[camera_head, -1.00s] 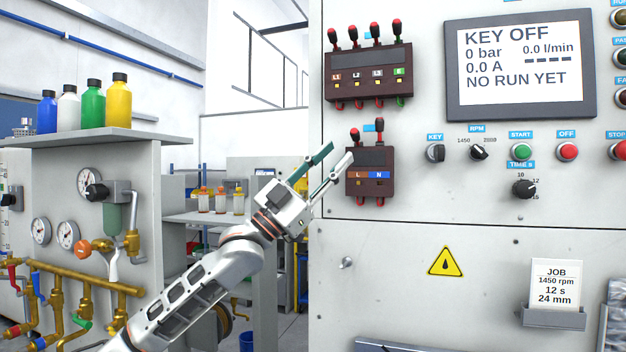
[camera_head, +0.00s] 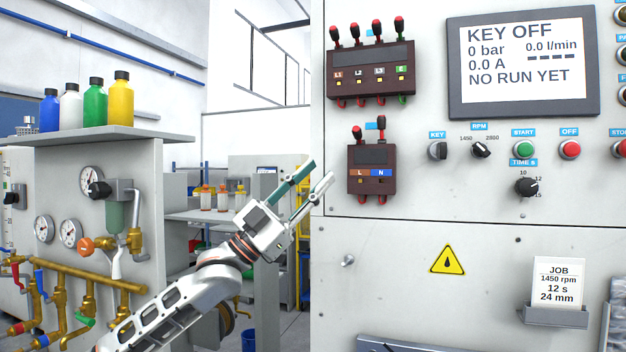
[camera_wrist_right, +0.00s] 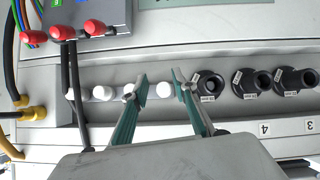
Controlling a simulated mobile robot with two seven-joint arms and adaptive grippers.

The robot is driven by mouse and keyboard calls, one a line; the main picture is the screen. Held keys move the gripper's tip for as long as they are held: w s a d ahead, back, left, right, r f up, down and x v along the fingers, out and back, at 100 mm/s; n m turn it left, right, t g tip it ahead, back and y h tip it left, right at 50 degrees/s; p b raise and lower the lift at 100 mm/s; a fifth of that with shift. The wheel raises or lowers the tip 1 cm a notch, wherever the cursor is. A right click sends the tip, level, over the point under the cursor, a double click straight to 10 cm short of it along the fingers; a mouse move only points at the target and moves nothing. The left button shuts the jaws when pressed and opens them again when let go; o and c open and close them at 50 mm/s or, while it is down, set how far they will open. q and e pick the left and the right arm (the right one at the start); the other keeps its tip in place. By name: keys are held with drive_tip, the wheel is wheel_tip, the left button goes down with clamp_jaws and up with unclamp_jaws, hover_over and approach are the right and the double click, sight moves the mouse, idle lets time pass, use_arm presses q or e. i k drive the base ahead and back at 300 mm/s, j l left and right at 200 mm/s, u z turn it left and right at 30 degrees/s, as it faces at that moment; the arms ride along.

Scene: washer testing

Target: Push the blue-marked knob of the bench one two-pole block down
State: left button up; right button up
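The two-pole block (camera_head: 371,174) is a dark brown box on the grey panel, with an orange L label and a blue N label (camera_head: 381,173). The right knob (camera_head: 381,122), above the blue N, stands higher than the left knob (camera_head: 356,132). My left gripper (camera_head: 321,170) is left of the block, apart from it, with its two fingers spread and nothing between them. In the right wrist view my right gripper (camera_wrist_right: 158,82) is open and empty, its fingertips near a row of white caps (camera_wrist_right: 164,90).
A four-pole block (camera_head: 371,72) with red knobs sits above the two-pole block. A screen (camera_head: 522,62) and several knobs and buttons are to the right. The right wrist view shows black sockets (camera_wrist_right: 249,84) and a grey box (camera_wrist_right: 87,14) with red caps and cables.

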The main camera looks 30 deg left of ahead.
sight(381, 120)
drive_tip(key=k, duration=1)
